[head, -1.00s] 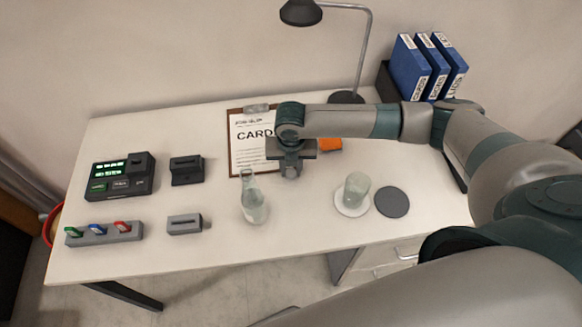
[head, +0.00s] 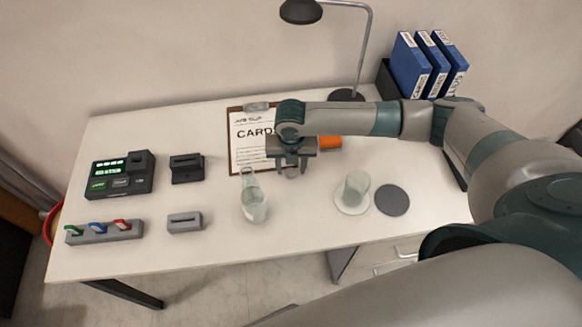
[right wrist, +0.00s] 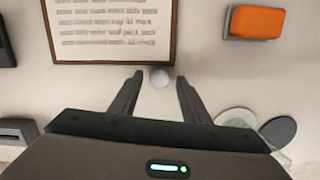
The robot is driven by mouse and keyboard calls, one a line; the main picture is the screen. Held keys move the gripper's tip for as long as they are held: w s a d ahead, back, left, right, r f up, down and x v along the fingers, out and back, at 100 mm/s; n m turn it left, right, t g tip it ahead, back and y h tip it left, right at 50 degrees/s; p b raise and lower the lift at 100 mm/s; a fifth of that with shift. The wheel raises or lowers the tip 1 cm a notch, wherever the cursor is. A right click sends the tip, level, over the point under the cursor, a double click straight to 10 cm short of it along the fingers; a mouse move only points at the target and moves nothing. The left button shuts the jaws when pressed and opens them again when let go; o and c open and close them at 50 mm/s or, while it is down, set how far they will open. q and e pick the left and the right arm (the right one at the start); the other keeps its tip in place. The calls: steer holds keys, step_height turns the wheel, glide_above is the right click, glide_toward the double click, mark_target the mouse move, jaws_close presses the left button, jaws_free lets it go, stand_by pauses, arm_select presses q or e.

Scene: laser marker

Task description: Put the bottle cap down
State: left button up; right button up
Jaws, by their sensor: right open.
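The bottle cap (right wrist: 159,77) is a small pale grey round piece. It appears to rest on the desk just below the clipboard's lower edge. It also shows in the head view (head: 291,173), partly hidden by the fingers. My right gripper (right wrist: 160,79) is open, with one finger on each side of the cap and a gap to both. In the head view my right gripper (head: 291,169) points down at the desk. The clear glass bottle (head: 254,206) stands upright to the left of and in front of the cap. My left gripper is not in view.
The clipboard (head: 243,150) lies behind the cap, and an orange block (head: 330,142) is to its right. A glass (head: 355,188) stands on a white coaster beside a dark coaster (head: 392,200). Grey devices (head: 186,168) stand left. The desk front centre is clear.

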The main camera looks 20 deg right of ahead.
mark_target(291, 176)
step_height(291, 176, up, 12)
steer(key=s+b, duration=0.1)
steer(key=b, duration=0.1)
steer(key=shift+a, duration=0.3)
steer(key=shift+s+f, duration=0.1)
steer(key=shift+s, duration=0.1)
stand_by(0.5)
